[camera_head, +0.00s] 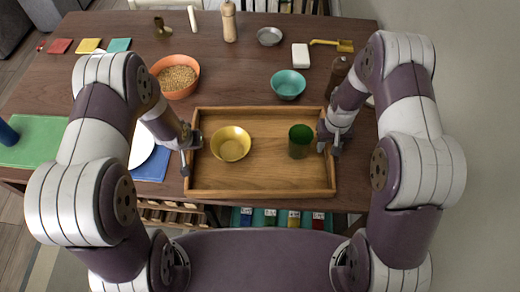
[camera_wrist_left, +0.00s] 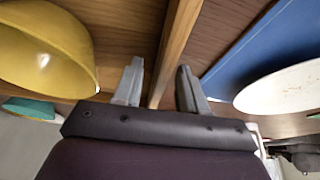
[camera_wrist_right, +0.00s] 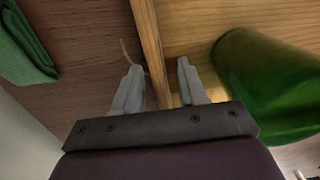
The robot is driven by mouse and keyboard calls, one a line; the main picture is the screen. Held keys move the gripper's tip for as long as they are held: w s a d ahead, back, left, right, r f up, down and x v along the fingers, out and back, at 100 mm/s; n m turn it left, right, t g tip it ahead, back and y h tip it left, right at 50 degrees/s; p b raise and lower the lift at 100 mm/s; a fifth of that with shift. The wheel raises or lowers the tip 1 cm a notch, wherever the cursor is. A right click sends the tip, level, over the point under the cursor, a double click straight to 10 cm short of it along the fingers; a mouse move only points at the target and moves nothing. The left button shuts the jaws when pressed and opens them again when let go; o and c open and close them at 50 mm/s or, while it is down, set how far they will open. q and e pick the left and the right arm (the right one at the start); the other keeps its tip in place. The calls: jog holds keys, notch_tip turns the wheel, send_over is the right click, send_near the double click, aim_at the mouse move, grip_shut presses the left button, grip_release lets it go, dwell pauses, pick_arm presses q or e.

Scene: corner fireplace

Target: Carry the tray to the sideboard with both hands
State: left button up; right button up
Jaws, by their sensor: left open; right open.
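The wooden tray (camera_head: 262,178) lies on the dark table close to its front edge. A yellow bowl (camera_head: 231,144) and a green cup (camera_head: 300,141) stand in it. My left gripper (camera_head: 188,152) is open at the tray's left wall; in the left wrist view its fingers (camera_wrist_left: 158,88) stand on either side of the wall (camera_wrist_left: 176,50). My right gripper (camera_head: 329,140) is open at the right wall; in the right wrist view its fingers (camera_wrist_right: 160,85) straddle that wall (camera_wrist_right: 150,45). Whether the fingers touch the wood cannot be told.
An orange bowl (camera_head: 175,77) of grains and a teal bowl (camera_head: 288,84) stand behind the tray. A white plate (camera_head: 141,148) on a blue mat (camera_head: 153,167) lies left of it. A dark pepper mill (camera_head: 338,72) stands behind my right gripper. Bottles or jars (camera_head: 270,217) sit below the front edge.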

pick_arm(q)
jog(key=shift+f, duration=0.1)
grip_shut()
pick_arm(e)
grip_shut()
pick_arm(q)
jog(key=shift+w, duration=0.1)
dwell(1.1)
